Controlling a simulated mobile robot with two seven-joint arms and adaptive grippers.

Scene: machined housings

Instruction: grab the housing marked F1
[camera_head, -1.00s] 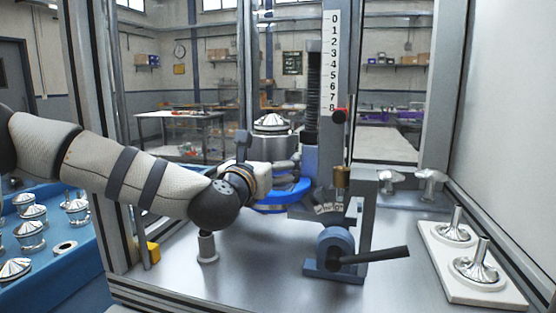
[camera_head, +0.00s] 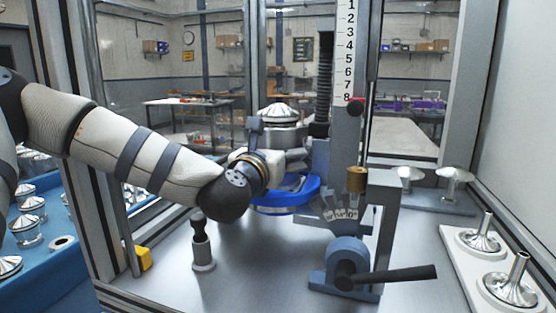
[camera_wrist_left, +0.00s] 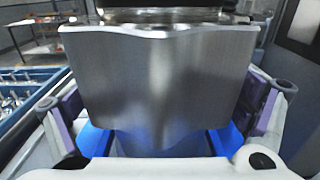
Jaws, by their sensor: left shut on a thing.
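A shiny metal housing (camera_head: 280,127) with a ribbed conical top stands above a blue round tray (camera_head: 287,205) in the machine bay. No F1 mark shows on the side I see. My left gripper (camera_wrist_left: 162,112) is shut on this housing, with purple-padded fingers on both sides of its smooth grey wall. In the head view the left gripper (camera_head: 290,158) is partly hidden by its own wrist and the housing. I cannot tell whether the housing touches the tray. My right gripper is in neither view.
A blue-grey lever mechanism (camera_head: 345,262) with a dark handle stands right of the tray, below a numbered scale (camera_head: 347,55). A short post (camera_head: 203,248) stands in front. A white plate (camera_head: 462,262) carries stemmed metal parts at right. More housings (camera_head: 30,215) sit in a blue bin at left.

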